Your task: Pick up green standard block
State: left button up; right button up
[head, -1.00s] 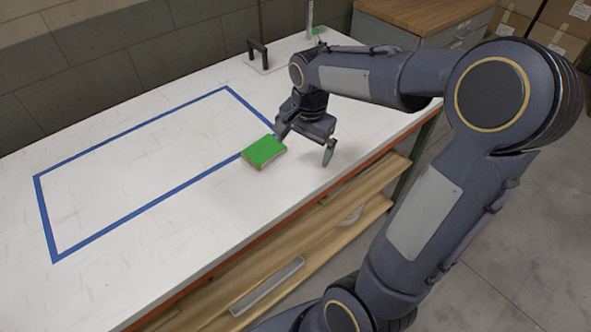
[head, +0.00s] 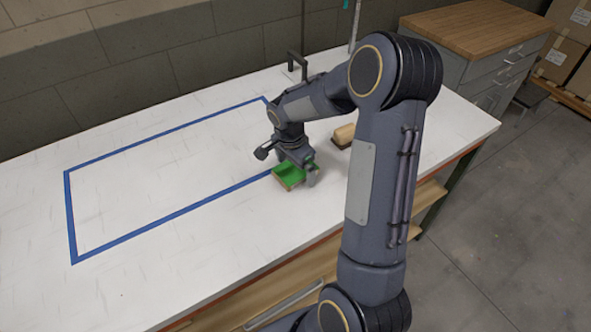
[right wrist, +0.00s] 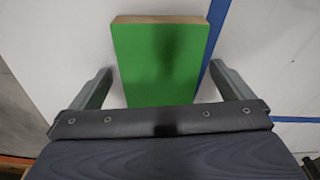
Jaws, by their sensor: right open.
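The green block (head: 288,177) has a green top and wood-coloured sides. It lies flat on the white table near the right end of the blue tape outline, close to the front edge. My right gripper (head: 287,166) is open over the block, and its fingers partly hide it in the head view. In the right wrist view the green block (right wrist: 160,62) reaches between the two spread fingers of the right gripper (right wrist: 160,88), with a gap on each side. The near end of the block is hidden by the gripper body. My left gripper is not in view.
The blue tape rectangle (head: 68,215) is empty on the white table (head: 130,255). A tan-and-dark object (head: 343,135) lies right of the gripper. A black handle (head: 297,63) stands at the back. A wood-topped cabinet (head: 480,30) and cardboard boxes (head: 572,35) are behind at right.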

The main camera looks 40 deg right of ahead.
jog(key=c, duration=1.1)
jog(key=shift+r, duration=0.15)
